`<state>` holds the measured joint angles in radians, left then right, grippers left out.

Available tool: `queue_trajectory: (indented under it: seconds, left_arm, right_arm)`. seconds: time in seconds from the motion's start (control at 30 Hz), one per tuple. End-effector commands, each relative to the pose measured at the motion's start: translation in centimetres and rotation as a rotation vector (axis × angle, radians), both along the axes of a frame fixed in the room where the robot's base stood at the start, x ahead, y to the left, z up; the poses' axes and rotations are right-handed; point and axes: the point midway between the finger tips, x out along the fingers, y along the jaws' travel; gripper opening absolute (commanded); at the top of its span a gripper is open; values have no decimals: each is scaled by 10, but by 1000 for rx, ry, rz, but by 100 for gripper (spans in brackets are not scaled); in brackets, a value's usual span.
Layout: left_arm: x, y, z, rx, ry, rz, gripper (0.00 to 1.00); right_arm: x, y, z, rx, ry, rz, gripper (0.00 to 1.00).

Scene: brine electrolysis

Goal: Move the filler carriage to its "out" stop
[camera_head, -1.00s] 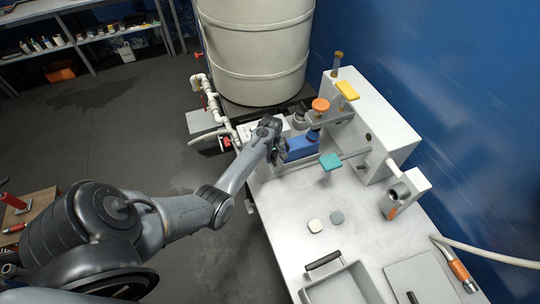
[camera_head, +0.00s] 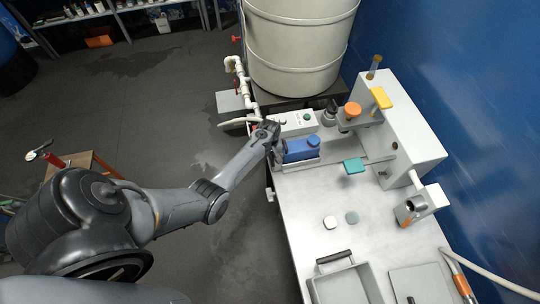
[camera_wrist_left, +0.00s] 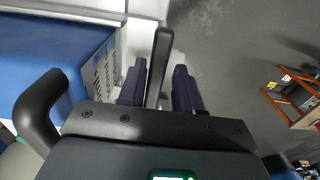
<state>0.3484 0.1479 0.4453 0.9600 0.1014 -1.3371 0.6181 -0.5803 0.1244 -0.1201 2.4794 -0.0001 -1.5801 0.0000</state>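The filler stands at the white housing (camera_head: 415,125) on the bench. A teal paddle (camera_head: 355,166), an orange knob (camera_head: 352,109) and a yellow paddle (camera_head: 381,97) show on it; I cannot tell for certain which belongs to the filler carriage. A blue container (camera_head: 301,150) with a blue cap lies left of the teal paddle. My left gripper (camera_head: 277,146) is at the container's left end. In the left wrist view its fingers (camera_wrist_left: 160,88) are apart with a dark bar (camera_wrist_left: 161,60) between them. The blue container (camera_wrist_left: 50,60) fills the upper left there. My right gripper is out of view.
A white control box (camera_head: 297,122) with a green button sits behind the container. A large tank (camera_head: 300,45) stands beyond. Two small discs, a grey tray (camera_head: 338,285) and a hose (camera_head: 490,272) are at the near side.

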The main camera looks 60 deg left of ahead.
Motion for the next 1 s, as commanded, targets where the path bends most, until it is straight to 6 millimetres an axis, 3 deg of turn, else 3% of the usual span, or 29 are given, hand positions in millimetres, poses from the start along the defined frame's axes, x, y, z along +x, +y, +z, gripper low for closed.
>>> queue_trajectory:
  seconds: [0.3, 0.47, 1.0]
  left_arm:
    - [1, -1, 0, -1, -2, -1, 38]
    - [1, -1, 10, 1, -1, 0, 38]
    - [1, 0, 93, 1, -3, -1, 38]
  right_arm:
    - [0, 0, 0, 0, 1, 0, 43]
    - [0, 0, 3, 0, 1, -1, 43]
    - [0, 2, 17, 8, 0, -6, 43]
